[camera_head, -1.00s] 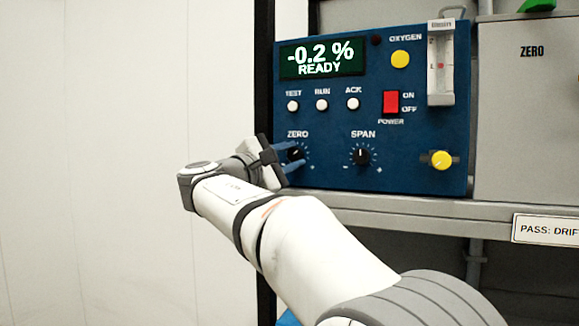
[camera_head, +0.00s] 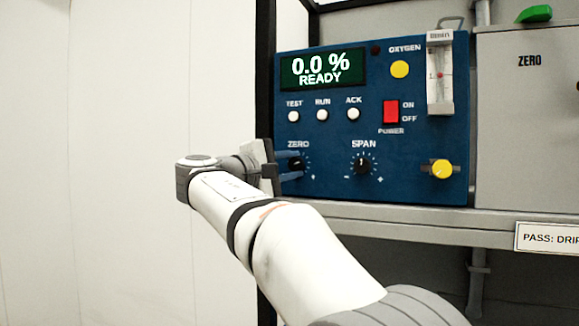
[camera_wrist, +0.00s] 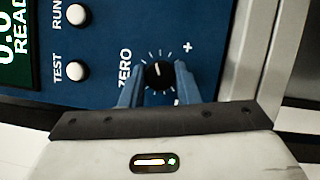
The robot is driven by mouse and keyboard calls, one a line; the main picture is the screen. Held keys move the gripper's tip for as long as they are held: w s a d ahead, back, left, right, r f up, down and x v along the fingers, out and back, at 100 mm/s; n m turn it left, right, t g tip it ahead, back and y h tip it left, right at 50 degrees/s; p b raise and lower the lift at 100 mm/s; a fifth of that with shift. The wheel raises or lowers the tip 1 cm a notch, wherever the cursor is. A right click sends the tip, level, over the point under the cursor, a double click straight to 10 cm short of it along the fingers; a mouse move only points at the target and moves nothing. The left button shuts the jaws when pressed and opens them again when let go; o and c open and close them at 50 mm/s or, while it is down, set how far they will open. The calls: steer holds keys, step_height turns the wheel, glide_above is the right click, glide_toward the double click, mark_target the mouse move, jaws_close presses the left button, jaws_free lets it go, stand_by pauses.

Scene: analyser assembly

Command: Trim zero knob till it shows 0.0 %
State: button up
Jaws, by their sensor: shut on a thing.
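The blue analyser (camera_head: 330,130) has a green display (camera_head: 322,67) that reads 0.0 % READY. The black zero knob (camera_head: 296,163) is at the panel's lower left, under the ZERO label. In the wrist view the zero knob (camera_wrist: 158,74) sits between the two blue fingers, with its white pointer line and dial ticks showing. My gripper (camera_head: 288,165) reaches it from the left and is shut on it. The gripper also shows in the wrist view (camera_wrist: 158,82), rolled against the panel so that the labels run sideways.
The black span knob (camera_head: 362,164) is to the right. White TEST (camera_head: 293,117), RUN (camera_head: 322,115) and ACK (camera_head: 353,114) buttons are above. A red power switch (camera_head: 391,112), yellow knob (camera_head: 441,169) and flowmeter (camera_head: 440,75) are farther right. A grey shelf (camera_head: 400,222) runs below.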

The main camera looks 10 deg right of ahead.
steer(key=o, duration=1)
steer(key=shift+c, duration=0.2)
steer(key=b+v, duration=0.1)
steer(key=v, duration=0.6)
steer(key=shift+s+a, duration=0.2)
steer(key=shift+a, duration=0.15)
steer(key=shift+f, duration=0.1)
